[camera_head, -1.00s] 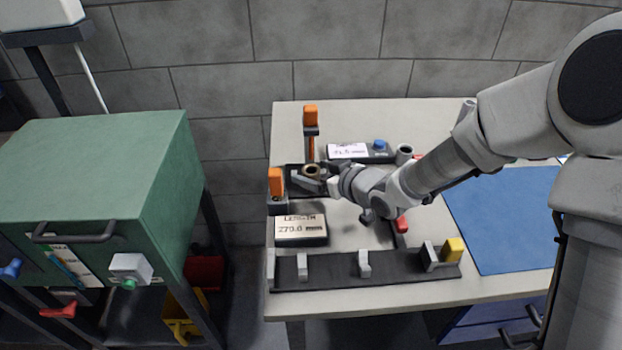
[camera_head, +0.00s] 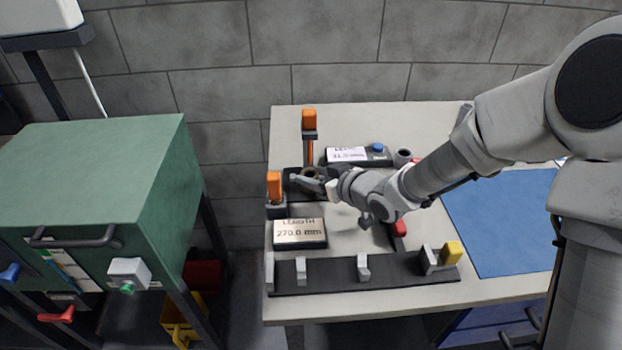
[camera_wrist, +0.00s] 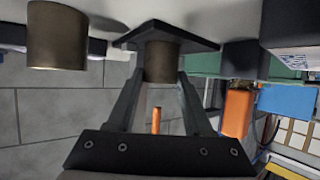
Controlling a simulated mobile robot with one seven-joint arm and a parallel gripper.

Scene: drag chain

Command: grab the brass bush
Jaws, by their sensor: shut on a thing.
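The brass bush (camera_head: 312,170) is a short ring-shaped cylinder at the left of the table in the head view, by a dark plate between two orange-topped posts. In the wrist view the bush (camera_wrist: 162,62) stands between my fingers, against the dark plate (camera_wrist: 168,36). My gripper (camera_head: 311,179) is shut on it; it also shows in the wrist view (camera_wrist: 160,82). The bush's lower part is hidden by the fingers in the head view. I cannot tell whether it is clear of the plate.
Orange-topped posts (camera_head: 275,187) and (camera_head: 309,122) stand close by. A length display (camera_head: 300,233) lies in front, another display (camera_head: 346,155) behind. A grey cylinder (camera_head: 403,157) stands right of it. A dark rail (camera_head: 335,276) runs along the front. The blue mat (camera_head: 505,220) is clear.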

